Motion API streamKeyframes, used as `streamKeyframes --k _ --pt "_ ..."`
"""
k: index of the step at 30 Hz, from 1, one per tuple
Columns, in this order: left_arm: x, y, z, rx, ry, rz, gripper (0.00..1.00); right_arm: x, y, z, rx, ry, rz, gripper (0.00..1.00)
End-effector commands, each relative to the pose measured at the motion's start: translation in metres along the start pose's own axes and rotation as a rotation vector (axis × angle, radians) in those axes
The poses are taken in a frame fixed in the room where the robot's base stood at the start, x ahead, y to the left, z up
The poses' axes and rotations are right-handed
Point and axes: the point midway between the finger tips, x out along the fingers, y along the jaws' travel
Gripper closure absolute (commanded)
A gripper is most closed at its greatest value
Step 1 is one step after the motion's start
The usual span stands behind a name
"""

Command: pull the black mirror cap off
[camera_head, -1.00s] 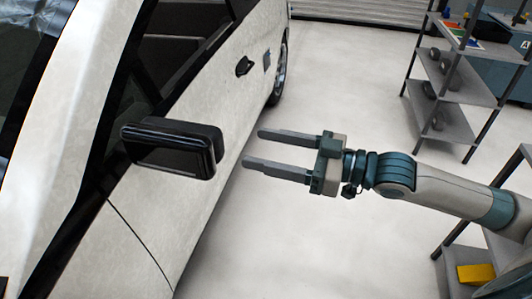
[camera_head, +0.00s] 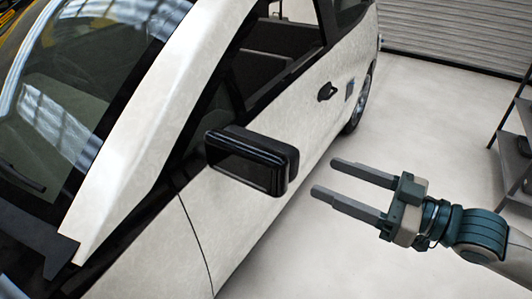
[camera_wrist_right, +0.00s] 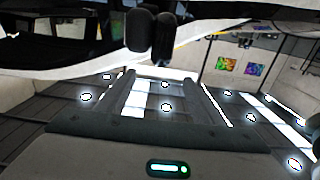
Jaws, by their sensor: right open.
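The black mirror cap (camera_head: 285,172) is on the glossy black side mirror of the white car, in the middle of the head view. In the right wrist view the dark mirror (camera_wrist_right: 140,32) hangs at the top centre, beyond the fingers. My right gripper (camera_head: 322,177) is open and empty, with its two long grey fingers parallel and pointing left at the mirror. In the head view a small gap shows between the fingertips and the cap. The open fingers also show in the right wrist view (camera_wrist_right: 163,82). My left gripper is not in view.
The white car's door (camera_head: 235,225) and dark side window lie behind and beside the mirror. The floor (camera_head: 430,115) right of the car is clear around my right arm. A grey metal shelf (camera_head: 515,160) stands at the right edge, and a shutter (camera_head: 460,35) closes the back.

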Motion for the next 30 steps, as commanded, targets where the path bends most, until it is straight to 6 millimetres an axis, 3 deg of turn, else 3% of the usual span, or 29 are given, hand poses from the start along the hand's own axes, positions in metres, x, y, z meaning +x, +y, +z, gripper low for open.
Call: streamKeyframes --k 5,9,12,30 --pt "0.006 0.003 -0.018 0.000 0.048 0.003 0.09 0.009 0.000 0.002 -0.001 0.003 0.000 0.39" --pt "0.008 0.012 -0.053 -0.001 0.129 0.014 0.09 0.018 0.000 0.001 -0.002 0.004 -0.002 0.39" --pt "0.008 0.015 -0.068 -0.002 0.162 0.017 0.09 0.025 -0.001 0.000 -0.002 0.003 -0.003 0.39" --pt "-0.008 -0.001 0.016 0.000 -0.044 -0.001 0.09 0.102 -0.001 -0.003 0.001 0.002 -0.002 0.39"
